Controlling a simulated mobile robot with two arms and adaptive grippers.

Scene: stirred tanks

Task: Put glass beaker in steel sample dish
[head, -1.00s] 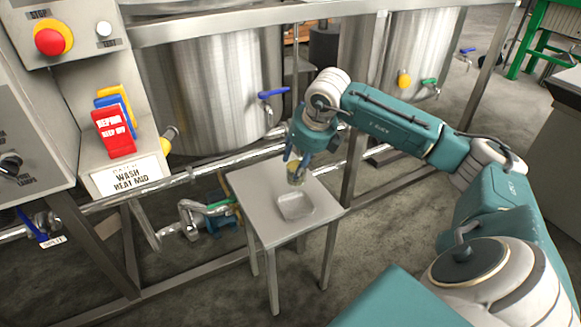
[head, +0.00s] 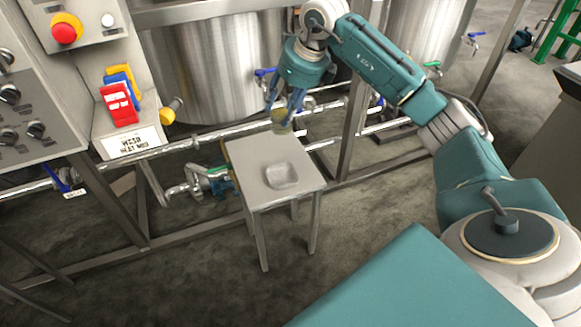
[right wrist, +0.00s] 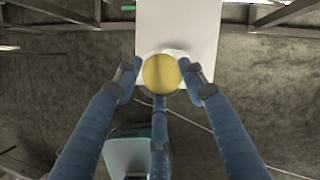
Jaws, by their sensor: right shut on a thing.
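The glass beaker (head: 281,121) holds something yellowish. My right gripper (head: 283,110) is shut on it and holds it above the back edge of the small steel table. In the right wrist view the beaker (right wrist: 162,74) shows from above as a yellow disc between the blue fingers (right wrist: 162,84). The steel sample dish (head: 281,175) is a shallow, rounded square dish on the table top, empty as far as I can see. It lies in front of and below the beaker; in the right wrist view it is mostly hidden behind the beaker. My left gripper is not in view.
The small steel table (head: 250,150) is otherwise bare. Behind it run steel pipes (head: 210,135) and a large tank (head: 215,70). A green-handled valve (head: 215,172) is left of the table.

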